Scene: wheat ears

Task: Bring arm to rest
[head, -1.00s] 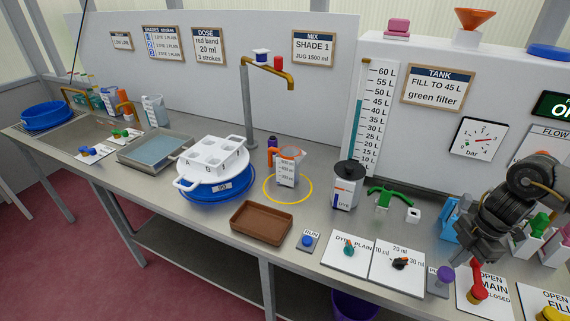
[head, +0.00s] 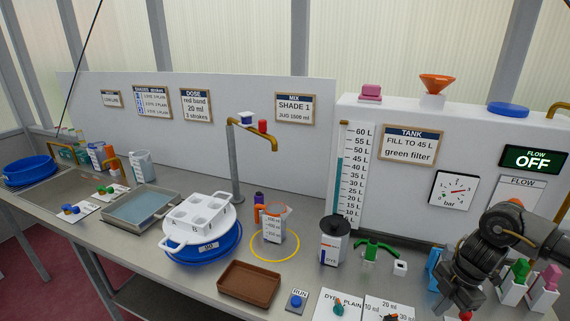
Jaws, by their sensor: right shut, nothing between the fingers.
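My right gripper (head: 464,297) hangs at the lower right of the head view, above the right part of the bench, pointing down. Its fingers are shut and hold nothing. A small red part shows just below the fingertips at the picture's bottom edge; whether they touch cannot be told. The forearm comes in from the right edge and hides part of the bench and some items behind it. My left gripper is not in view.
The bench (head: 200,283) holds a brown tray (head: 249,285), a blue RUN button (head: 296,301), a jug (head: 273,224) in a yellow ring, a DYE canister (head: 333,241) and a green-handled item (head: 376,249). Colored-handled holders (head: 515,287) stand close right of the gripper.

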